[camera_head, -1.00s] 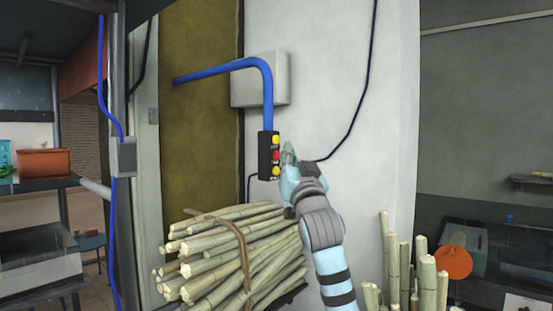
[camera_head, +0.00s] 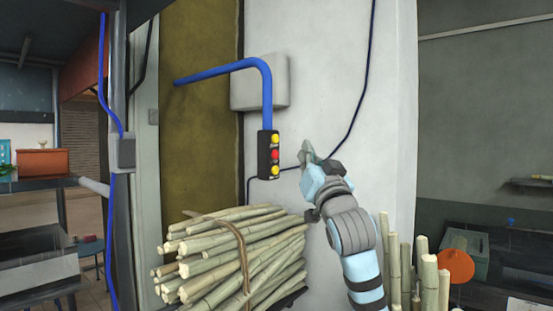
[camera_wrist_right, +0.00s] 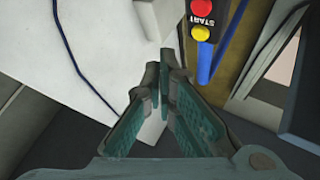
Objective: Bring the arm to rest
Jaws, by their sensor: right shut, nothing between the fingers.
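My right gripper (camera_head: 307,152) is shut and empty in the head view, held in front of the white wall. It is to the right of the black button box (camera_head: 269,155) and apart from it. The box hangs on a blue pipe and has two yellow buttons with a red one between them. In the right wrist view my right gripper (camera_wrist_right: 164,75) points up the picture with its fingertips together. The button box (camera_wrist_right: 203,22) is at the top right there, with the word START by a yellow button. My left gripper is not in view.
A tied bundle of cane (camera_head: 230,255) lies below the button box. Upright cane stalks (camera_head: 428,280) and an orange disc (camera_head: 456,265) are at the lower right. A dark blue cable (camera_head: 360,100) runs down the white wall (camera_head: 330,60).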

